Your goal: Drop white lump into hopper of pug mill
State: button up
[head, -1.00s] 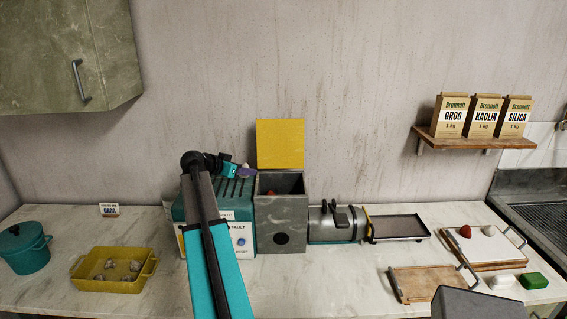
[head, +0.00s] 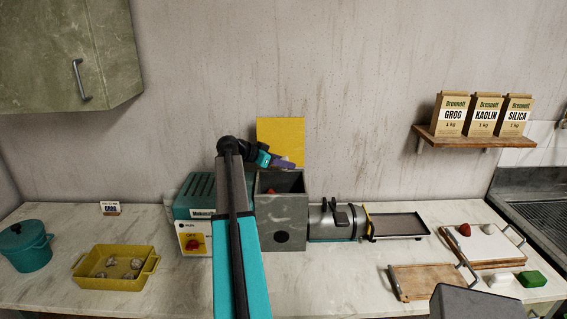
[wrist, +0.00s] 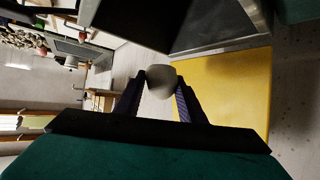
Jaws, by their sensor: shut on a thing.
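My gripper (head: 290,163) is over the open grey hopper (head: 283,228) of the pug mill, near its back edge and the raised yellow lid (head: 280,138). In the wrist view my gripper (wrist: 161,90) is shut on the white lump (wrist: 161,82), a rounded pale piece held between the fingertips. The grey hopper (wrist: 215,44) and the yellow lid (wrist: 240,100) show beside it there. I cannot make out the lump in the head view. Something reddish (head: 271,190) shows inside the hopper. The mill's barrel (head: 331,222) extends to the right of the hopper.
A control box (head: 194,236) with a red knob stands left of the hopper, partly behind my arm. A yellow dish (head: 112,281) with several lumps is at the left. A white board (head: 483,246) with a red lump is at the right. A dark tray (head: 399,226) adjoins the barrel.

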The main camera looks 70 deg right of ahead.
jog(key=shift+f, duration=2.95)
jog(key=o, duration=1.2)
jog(key=shift+a, duration=0.1)
jog(key=shift+b+v, duration=2.25)
jog(key=shift+v, duration=4.55)
jog(key=shift+w, duration=0.1)
